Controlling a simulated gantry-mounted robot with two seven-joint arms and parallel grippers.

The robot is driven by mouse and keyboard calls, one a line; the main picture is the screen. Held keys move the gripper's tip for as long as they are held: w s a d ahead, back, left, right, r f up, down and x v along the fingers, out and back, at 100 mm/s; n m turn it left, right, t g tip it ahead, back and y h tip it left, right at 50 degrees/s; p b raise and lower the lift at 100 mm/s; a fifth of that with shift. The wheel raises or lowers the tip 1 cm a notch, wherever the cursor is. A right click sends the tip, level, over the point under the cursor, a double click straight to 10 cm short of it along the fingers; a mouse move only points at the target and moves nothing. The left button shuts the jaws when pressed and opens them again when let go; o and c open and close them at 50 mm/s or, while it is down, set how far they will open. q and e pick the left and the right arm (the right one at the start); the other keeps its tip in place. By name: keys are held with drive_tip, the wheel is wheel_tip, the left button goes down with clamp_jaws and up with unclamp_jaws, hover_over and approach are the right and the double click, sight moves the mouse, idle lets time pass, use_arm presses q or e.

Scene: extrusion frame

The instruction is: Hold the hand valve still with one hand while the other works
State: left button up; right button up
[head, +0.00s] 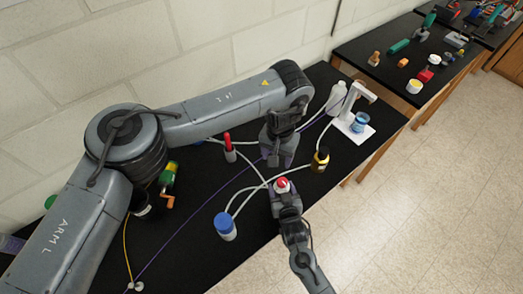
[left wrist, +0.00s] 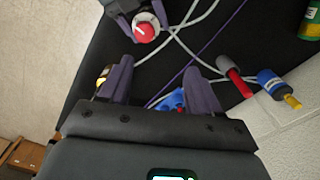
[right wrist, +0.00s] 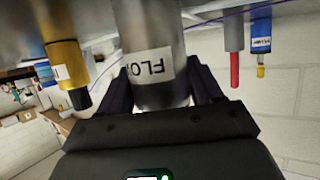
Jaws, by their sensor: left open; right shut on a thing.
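The hand valve has a red and white knob (head: 282,184) and stands on the black bench near its front edge. In the right wrist view its silver cylindrical body (right wrist: 150,50) with a white "FLO" label, partly cut off, sits between the fingers. My right gripper (head: 284,192) is shut around this body. In the left wrist view the knob (left wrist: 146,30) faces up, with my right gripper beside it. My left gripper (left wrist: 158,88) is open and empty, above the bench just behind the valve in the head view (head: 277,160); its fingertips are partly hidden there.
Pale tubes run across the bench. A red-topped grey piece (head: 229,148) and a white stand (head: 350,125) with a blue beaker (head: 360,121) are farther back. A second bench (head: 375,45) is beyond.

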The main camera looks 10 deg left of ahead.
drive_tip(key=shift+a, duration=0.1)
use_arm(q)
drive_tip(key=shift+w+a+f+m+t+h, duration=0.15)
drive_tip(key=shift+w+a+m, duration=0.1)
drive_tip(key=shift+a+m, duration=0.55)
drive_tip(key=shift+w+a+f+m+t+h, duration=0.1)
drive_tip(key=shift+w+a+f+m, duration=0.1)
drive_tip(key=shift+a+m, duration=0.6)
drive_tip(key=shift+w+a+f+m+t+h, duration=0.15)
drive_tip(key=shift+w+a+m, duration=0.1)
drive_tip(key=shift+a+m, duration=0.55)
drive_tip(key=shift+a, duration=0.1)
use_arm(e)
drive_tip(key=o, duration=1.2)
drive_tip(key=shift+s, duration=0.1)
